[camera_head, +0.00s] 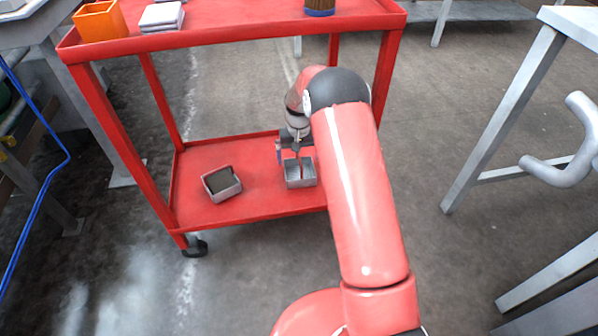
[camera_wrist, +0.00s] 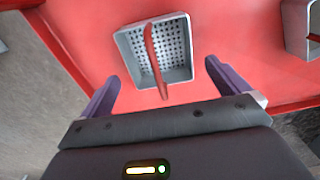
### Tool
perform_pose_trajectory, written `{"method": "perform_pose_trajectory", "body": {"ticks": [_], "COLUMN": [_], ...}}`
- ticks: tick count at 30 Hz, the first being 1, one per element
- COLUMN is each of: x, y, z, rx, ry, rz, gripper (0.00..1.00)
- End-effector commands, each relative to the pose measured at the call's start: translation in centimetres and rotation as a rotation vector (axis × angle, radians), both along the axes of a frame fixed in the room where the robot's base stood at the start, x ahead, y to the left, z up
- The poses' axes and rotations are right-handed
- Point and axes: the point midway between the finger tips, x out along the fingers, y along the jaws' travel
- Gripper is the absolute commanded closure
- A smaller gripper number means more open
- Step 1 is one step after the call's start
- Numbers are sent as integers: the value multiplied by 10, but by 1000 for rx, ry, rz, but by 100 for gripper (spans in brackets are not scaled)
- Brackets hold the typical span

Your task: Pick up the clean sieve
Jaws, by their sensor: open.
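The clean sieve (camera_wrist: 183,71) is a square grey tray with an empty perforated bottom and a thin red handle (camera_wrist: 152,55) across it. It also shows in the head view (camera_head: 301,183), on the right part of the red cart's lower shelf, partly hidden by my gripper. A second square container (camera_head: 234,191) with dark contents sits tilted to its left; its edge shows at the upper right of the wrist view (camera_wrist: 294,30). My gripper (camera_wrist: 165,83) is open and empty, its purple fingers on either side of the handle's near end, apart from it.
The red cart's lower shelf (camera_head: 250,205) has bare room around both containers. Its upper shelf (camera_head: 230,30) and posts frame the space above. An orange box (camera_head: 100,20), a pale stack (camera_head: 161,17) and a brown cylinder (camera_head: 320,6) stand on top.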

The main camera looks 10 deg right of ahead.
Motion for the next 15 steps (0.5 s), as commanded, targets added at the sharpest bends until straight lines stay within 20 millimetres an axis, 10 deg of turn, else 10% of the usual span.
{"method": "perform_pose_trajectory", "body": {"ticks": [15], "x": [-2], "y": [-2], "z": [-47], "rx": [0], "ry": [0], "rz": [0], "gripper": [0]}}
